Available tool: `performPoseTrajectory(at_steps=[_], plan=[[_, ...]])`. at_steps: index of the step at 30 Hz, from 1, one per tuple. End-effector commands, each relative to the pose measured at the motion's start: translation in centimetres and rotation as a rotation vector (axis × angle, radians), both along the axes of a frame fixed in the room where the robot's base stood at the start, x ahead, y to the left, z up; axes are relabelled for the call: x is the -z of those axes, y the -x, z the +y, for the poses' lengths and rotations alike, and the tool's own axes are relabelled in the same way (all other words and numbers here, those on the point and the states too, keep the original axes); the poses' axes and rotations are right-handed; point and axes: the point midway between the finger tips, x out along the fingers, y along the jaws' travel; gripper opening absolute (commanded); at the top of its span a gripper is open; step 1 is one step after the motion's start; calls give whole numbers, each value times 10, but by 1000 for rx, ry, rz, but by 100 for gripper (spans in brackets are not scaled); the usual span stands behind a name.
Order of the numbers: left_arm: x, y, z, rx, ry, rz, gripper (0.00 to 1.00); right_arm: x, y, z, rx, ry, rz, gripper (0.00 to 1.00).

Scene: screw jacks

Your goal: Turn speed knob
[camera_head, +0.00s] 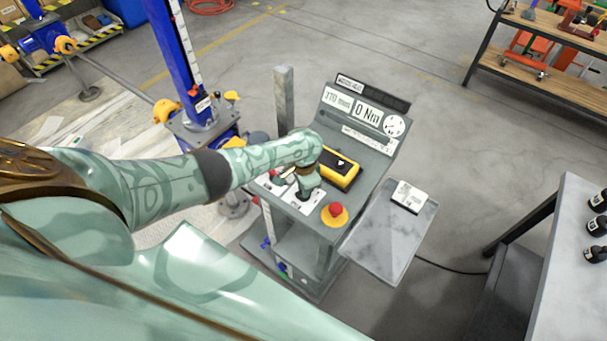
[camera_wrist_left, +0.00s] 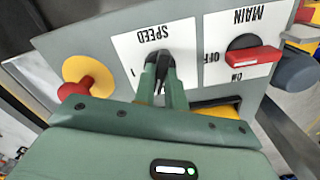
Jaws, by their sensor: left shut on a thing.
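The speed knob (camera_wrist_left: 160,82) is a small dark knob on a white plate (camera_wrist_left: 122,62) lettered SPEED, on the sloping top of the grey console (camera_head: 301,213). My left gripper (camera_wrist_left: 163,84) has its two green fingers on either side of the knob, shut on it. In the head view my left gripper (camera_head: 307,187) reaches down onto the console's front panel, and the knob is mostly hidden by it. How far the knob is turned cannot be read. My right gripper is in neither view.
A red mushroom button (camera_head: 335,209) on yellow sits beside the speed plate. The red-handled MAIN switch (camera_wrist_left: 240,60) is on its other side. A yellow and black device (camera_head: 339,170) lies behind. A side shelf (camera_head: 385,245) juts right.

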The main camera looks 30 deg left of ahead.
Motion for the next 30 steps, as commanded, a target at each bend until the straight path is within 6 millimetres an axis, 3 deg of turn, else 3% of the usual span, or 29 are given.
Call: performPoseTrajectory(at_steps=[15, 30], plan=[[-1, -1, -2, -371, 3, 0, 0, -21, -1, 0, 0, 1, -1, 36], [-1, -2, -1, -461, 2, -3, 0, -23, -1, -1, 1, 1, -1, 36]])
